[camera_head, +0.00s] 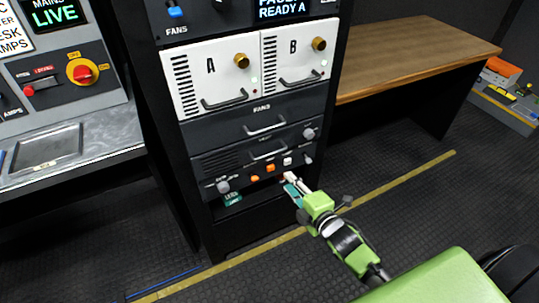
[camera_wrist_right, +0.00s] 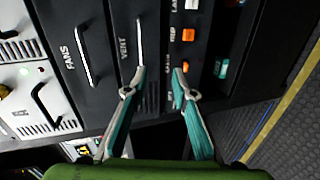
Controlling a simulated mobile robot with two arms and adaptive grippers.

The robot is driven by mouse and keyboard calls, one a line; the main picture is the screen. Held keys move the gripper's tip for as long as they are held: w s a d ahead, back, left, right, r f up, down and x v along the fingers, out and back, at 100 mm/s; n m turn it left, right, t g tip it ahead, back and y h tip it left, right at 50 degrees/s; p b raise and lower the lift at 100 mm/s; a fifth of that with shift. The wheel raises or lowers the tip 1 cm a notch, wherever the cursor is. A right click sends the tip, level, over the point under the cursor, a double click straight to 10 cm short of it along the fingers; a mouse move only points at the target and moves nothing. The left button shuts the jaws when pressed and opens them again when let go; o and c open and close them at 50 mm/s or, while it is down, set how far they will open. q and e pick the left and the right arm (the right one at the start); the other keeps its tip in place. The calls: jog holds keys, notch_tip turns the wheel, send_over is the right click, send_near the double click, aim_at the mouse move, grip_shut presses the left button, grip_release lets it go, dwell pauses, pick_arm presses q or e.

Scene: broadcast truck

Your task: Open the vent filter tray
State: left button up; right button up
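The vent filter tray (camera_head: 225,161) is a dark, flat-fronted drawer with a bar handle, low in the black rack. Its front, marked VENT, shows in the right wrist view (camera_wrist_right: 124,22), with a slim handle (camera_wrist_right: 139,38) and a slotted grille. It looks shut, flush with the rack. My right gripper (camera_head: 288,182) is in front of the button panel just below the tray. In the wrist view its fingers (camera_wrist_right: 160,76) are apart with nothing between them. One fingertip appears close to the handle's end; I cannot tell whether they touch. My left gripper is out of view.
The FANS drawer (camera_head: 235,130) sits above the tray, under white modules A (camera_head: 212,75) and B (camera_head: 290,58). A panel with orange buttons (camera_head: 270,168) and knobs is below. A desk (camera_head: 50,172) stands left, a wooden table (camera_head: 415,52) right. Floor before the rack is clear.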

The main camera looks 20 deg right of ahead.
aim_at(270, 155)
jog(key=shift+n+t, duration=0.3)
jog(key=shift+n, duration=0.2)
jog(key=r+x, duration=0.1)
jog(key=x, duration=0.3)
jog(key=r+x, duration=0.1)
jog(key=x, duration=0.4)
jog(key=r+x, duration=0.1)
jog(key=x, duration=0.3)
jog(key=shift+w+a+b, duration=0.3)
jog(key=shift+w, duration=0.35)
grip_shut()
